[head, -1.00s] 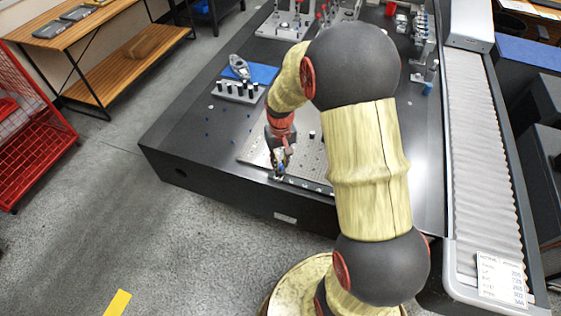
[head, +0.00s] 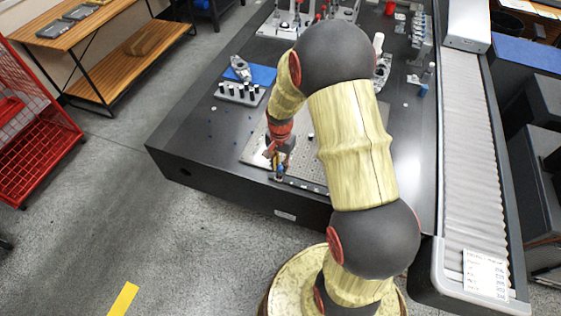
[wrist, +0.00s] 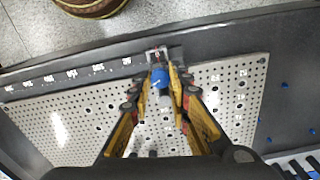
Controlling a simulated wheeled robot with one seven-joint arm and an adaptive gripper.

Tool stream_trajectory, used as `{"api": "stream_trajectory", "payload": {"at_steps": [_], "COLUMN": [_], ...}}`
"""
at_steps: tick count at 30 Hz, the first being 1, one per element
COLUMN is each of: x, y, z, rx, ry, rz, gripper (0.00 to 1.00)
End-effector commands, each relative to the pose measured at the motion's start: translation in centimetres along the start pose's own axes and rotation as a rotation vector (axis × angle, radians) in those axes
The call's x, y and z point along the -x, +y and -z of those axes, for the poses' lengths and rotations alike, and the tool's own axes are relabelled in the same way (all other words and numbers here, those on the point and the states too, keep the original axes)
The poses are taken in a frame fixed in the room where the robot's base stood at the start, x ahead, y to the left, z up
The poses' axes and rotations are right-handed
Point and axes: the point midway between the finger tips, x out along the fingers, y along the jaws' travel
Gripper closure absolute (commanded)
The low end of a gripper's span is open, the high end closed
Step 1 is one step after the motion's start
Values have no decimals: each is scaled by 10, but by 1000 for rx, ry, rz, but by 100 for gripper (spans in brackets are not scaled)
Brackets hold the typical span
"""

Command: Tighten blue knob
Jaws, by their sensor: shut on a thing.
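The blue knob (wrist: 160,77) shows in the wrist view between the fingertips of my gripper (wrist: 161,72), at the edge of the perforated plate (wrist: 225,105). It has a small light mark on its face. The fingers are closed in on both sides of it. A small metal bracket (wrist: 156,55) is just beyond the knob. The knob's underside is hidden.
A numbered dark scale strip (wrist: 85,74) runs along the plate's edge. A grey block with several black-and-white pegs (head: 239,94) stands by a blue mat (head: 262,75) at the back left. Small blue dots mark the dark table.

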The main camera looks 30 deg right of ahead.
Motion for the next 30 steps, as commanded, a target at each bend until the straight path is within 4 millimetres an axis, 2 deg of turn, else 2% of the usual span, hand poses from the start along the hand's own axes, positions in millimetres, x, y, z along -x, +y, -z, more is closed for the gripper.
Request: {"api": "stream_trajectory", "payload": {"at_steps": [12, 28, 29, 30], "x": [0, 0, 0, 0], "y": [0, -1, -1, -1], "z": [0, 0, 0, 0], "rx": [-177, -198, -198, -198], "ry": [0, 0, 0, 0], "rz": [0, 1, 0, 1], "gripper": [100, 100, 80, 78]}}
